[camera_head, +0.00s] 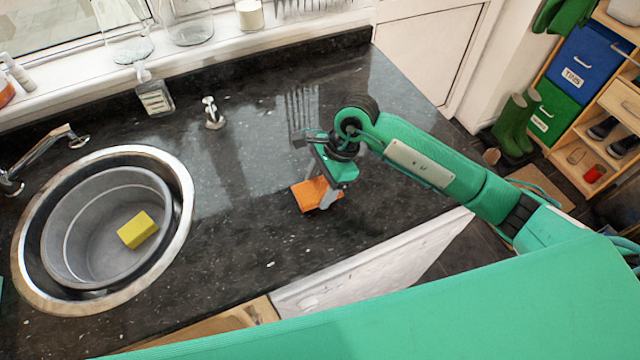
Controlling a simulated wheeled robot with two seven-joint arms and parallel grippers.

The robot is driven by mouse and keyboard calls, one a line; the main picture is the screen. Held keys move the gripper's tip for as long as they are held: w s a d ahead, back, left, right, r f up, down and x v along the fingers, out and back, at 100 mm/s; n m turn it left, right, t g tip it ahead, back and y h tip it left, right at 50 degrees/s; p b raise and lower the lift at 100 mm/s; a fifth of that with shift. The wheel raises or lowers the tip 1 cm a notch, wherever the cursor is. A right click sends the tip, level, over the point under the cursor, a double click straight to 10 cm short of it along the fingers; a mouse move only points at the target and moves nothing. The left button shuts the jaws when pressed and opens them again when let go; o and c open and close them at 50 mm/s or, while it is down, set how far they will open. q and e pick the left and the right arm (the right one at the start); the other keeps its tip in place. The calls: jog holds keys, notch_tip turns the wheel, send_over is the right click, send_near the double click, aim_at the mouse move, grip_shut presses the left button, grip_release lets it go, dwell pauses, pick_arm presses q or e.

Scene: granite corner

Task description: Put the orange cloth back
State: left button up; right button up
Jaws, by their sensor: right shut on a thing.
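The orange cloth (309,194) is a small bright patch at the dark granite counter (240,235), near its middle. My right gripper (322,194) comes down over it from the right and is shut on the cloth. Part of the cloth is hidden behind the fingers. I cannot tell whether the cloth touches the counter or is held just above it. My left gripper does not show in this view.
A round sink with a grey basin (70,235) holding a yellow sponge (137,230) is at the left. A soap bottle (154,95) and a small chrome fitting (212,113) stand at the back. The counter around the cloth is clear.

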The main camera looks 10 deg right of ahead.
jog(key=shift+f, duration=0.55)
jog(key=shift+f, duration=0.15)
jog(key=o, duration=0.9)
